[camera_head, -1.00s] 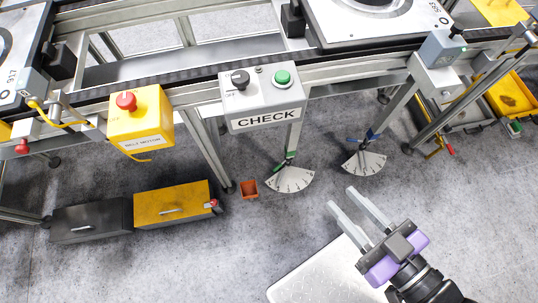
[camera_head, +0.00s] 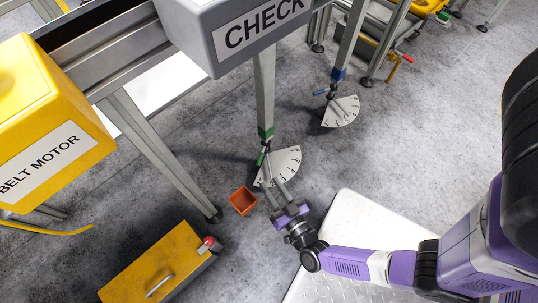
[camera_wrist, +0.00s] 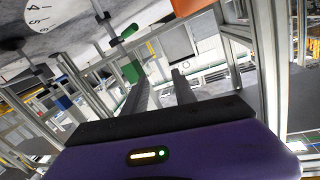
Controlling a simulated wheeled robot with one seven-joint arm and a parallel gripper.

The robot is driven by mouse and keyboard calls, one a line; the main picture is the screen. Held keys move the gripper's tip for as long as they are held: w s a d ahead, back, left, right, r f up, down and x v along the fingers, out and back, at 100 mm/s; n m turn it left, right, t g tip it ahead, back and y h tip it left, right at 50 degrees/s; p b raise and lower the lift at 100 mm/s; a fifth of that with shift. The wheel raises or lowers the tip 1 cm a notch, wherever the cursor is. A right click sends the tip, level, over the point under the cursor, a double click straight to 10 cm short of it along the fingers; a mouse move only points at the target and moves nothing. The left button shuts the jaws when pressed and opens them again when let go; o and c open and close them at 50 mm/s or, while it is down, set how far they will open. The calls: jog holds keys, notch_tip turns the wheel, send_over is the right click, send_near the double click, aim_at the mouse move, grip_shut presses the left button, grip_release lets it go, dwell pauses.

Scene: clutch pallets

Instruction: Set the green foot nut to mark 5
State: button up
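The green foot nut's lever, with a green grip (camera_head: 261,157), is at the foot of the leg with a green band (camera_head: 265,132). A white fan-shaped dial (camera_head: 281,166) with marks lies under it; which mark the lever points at cannot be read. In the wrist view the green grip (camera_wrist: 129,32) lies beyond the left finger, and the dial (camera_wrist: 38,15) shows part of its numbers at upper left. My gripper (camera_head: 272,180) is low in front of the dial, close to the lever. Its fingers (camera_wrist: 161,80) are apart with nothing seen between them; contact with the lever cannot be told.
A second leg with a blue band (camera_head: 338,74) and its own dial (camera_head: 341,111) stands behind to the right. An orange bin (camera_head: 243,200) sits just left of my gripper. A yellow box (camera_head: 155,266) and the CHECK box (camera_head: 225,45) are nearby.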

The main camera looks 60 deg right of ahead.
aim_at(269, 165)
jog(key=w+d+f+g+h+b, duration=0.1)
jog(key=f+b, duration=0.2)
jog(key=f, duration=0.2)
jog(key=w+d+f+m+g+h+b, duration=0.1)
jog(key=d+f+h+b, duration=0.1)
jog(key=f, duration=0.3)
jog(key=w+d+f+g+h+b, duration=0.1)
jog(key=d+f+b, duration=0.1)
jog(key=f+b, duration=0.2)
jog(key=shift+w+d+f+m+h, duration=0.1)
jog(key=shift+d+f+m+h, duration=0.1)
jog(key=shift+f, duration=0.15)
jog(key=shift+w+d+f+m+h, duration=0.1)
jog(key=shift+f+m+h, duration=0.1)
jog(key=shift+f, duration=0.1)
jog(key=shift+d+f+b, duration=0.3)
jog(key=shift+f, duration=0.1)
jog(key=shift+b+x, duration=0.6)
jog(key=shift+x, duration=3.25)
jog(key=shift+s+d, duration=0.1)
jog(key=shift+s, duration=0.05)
jog(key=shift+c, duration=0.4)
grip_shut()
